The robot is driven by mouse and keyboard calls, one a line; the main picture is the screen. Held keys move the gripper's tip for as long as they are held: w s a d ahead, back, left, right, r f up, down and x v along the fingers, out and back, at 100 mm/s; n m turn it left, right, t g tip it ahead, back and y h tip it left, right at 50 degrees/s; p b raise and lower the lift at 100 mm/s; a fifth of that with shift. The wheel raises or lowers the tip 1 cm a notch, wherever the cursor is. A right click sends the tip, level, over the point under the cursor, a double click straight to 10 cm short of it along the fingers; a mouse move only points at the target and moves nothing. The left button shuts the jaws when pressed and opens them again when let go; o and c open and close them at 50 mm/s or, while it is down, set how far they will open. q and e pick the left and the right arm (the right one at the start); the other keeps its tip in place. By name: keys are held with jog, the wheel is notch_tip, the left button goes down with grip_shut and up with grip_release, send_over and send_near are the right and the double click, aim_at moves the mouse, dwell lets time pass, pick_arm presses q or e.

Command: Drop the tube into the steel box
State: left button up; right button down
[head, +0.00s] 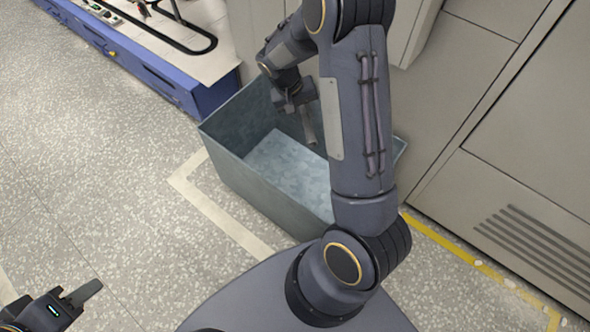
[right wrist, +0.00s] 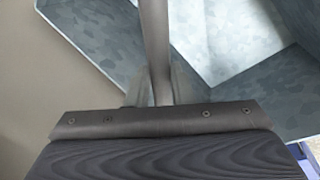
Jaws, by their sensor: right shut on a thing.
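The steel box (head: 262,194) stands open on the floor at the middle of the head view, and its bare bottom shows. My right gripper (head: 300,107) is over the box's opening, near its far side. It is shut on the tube (head: 309,126), a thin grey-brown rod that points down into the opening. In the right wrist view the tube (right wrist: 154,45) runs up from between the fingers, with the box's pale inside (right wrist: 225,35) behind it. My left gripper (head: 78,300) is low at the left, away from the box; one finger shows clearly and its opening is unclear.
A blue-sided bench (head: 165,78) with a track on top stands behind the box at upper left. Grey cabinets (head: 530,150) stand at the right. A yellow floor line (head: 470,261) runs at lower right. The speckled floor left of the box is clear.

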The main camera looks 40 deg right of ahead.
jog(key=shift+f+b, duration=0.9)
jog(key=shift+f, duration=0.7)
jog(key=c, duration=1.2)
grip_release()
jog(key=p+v, duration=0.3)
jog(key=v, duration=0.5)
jog(key=shift+f, duration=0.1)
